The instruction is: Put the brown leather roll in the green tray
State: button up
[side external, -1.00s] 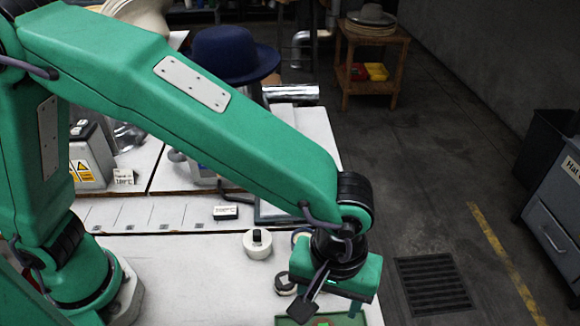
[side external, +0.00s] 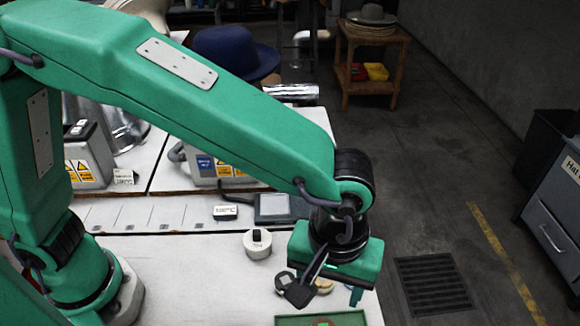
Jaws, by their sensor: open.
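The green tray (side external: 345,319) lies at the bottom edge of the view, partly cut off by the frame. A small reddish and green patch shows inside it, too little to identify. My gripper (side external: 330,294) is open, pointing down above the table just behind the tray in the picture. One green finger shows at its right; the other side is hidden by a dark square part. A small tan piece shows behind the gripper, partly covered; I cannot tell if it is the brown leather roll. No leather roll is clearly visible.
A white round knob-like item (side external: 257,243) sits left of my gripper, with a dark round item (side external: 285,282) nearer it. A dark flat device (side external: 273,207) and a small white display (side external: 225,212) stand behind. The table's right edge is close to my gripper.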

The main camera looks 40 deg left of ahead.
jog(key=w+a+r+m+t+h, duration=0.15)
jog(key=a+r, duration=0.25)
jog(key=a, duration=0.5)
jog(key=w+a+r+t, duration=0.1)
jog(key=w+a+r, duration=0.25)
jog(key=a, duration=0.55)
jog(key=s+a+r+m+t, duration=0.1)
jog(key=s+a, duration=0.3)
jog(key=a, duration=0.4)
jog(key=s+a+r+m+t+y, duration=0.1)
jog(key=s+a+m+t, duration=0.1)
jog(key=a, duration=0.7)
jog(key=shift+s+a+r, duration=0.15)
jog(key=shift+s+a, duration=0.1)
jog(key=shift+s, duration=0.6)
